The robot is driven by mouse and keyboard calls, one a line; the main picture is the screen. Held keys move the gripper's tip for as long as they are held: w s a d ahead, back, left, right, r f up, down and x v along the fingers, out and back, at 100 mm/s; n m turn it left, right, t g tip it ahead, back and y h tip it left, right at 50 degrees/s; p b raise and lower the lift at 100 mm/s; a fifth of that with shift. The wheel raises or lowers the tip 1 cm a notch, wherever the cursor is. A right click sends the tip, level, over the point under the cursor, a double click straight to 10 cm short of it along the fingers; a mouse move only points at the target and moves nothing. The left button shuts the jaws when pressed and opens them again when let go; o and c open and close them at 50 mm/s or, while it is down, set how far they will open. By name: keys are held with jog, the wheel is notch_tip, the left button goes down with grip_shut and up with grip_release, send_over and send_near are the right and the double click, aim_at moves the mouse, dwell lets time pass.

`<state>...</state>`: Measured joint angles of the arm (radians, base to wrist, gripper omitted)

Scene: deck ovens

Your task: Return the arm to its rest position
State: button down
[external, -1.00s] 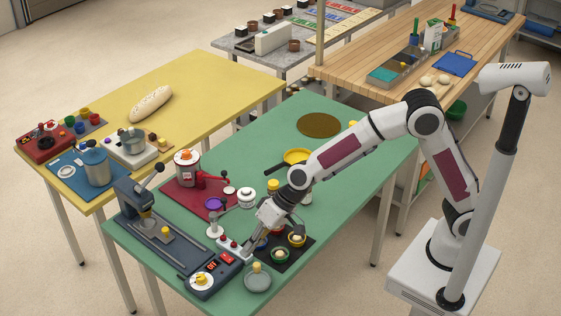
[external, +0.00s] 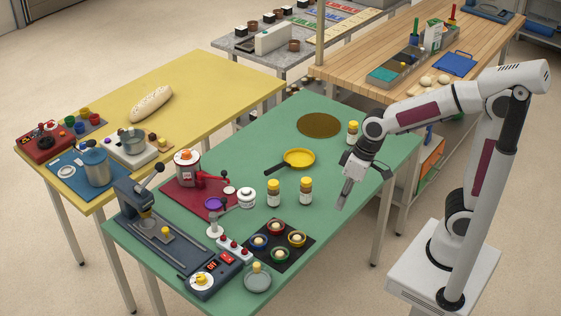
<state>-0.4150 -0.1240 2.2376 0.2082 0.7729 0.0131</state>
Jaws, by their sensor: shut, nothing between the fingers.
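My gripper (external: 342,206) hangs above the right edge of the green table (external: 240,155), its fingers pointing down. It is shut and empty, apart from everything on the table. My arm reaches over from the white base at the right, its upper links raised and folded back.
Below left of my gripper stand two yellow-capped jars (external: 306,191) and a black mat (external: 276,263) with several coloured cups. A yellow pan (external: 299,158) lies behind them, and another jar (external: 352,132) stands near my wrist. A wooden table (external: 370,75) stands behind my arm.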

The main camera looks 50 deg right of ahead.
jog(key=s+d+r+m+t+h, duration=0.1)
jog(key=s+d+r, duration=0.1)
jog(key=s+d, duration=0.3)
jog(key=s+d+r+m+t+h, duration=0.1)
jog(key=s+d+r+m+t, duration=0.1)
jog(key=d, duration=1.1)
jog(key=shift+s+d+r+t+h, duration=0.15)
jog(key=shift+s+r+t+h, duration=0.2)
jog(key=shift+s+r, duration=0.75)
jog(key=shift+s+f, duration=0.25)
dwell(1.7)
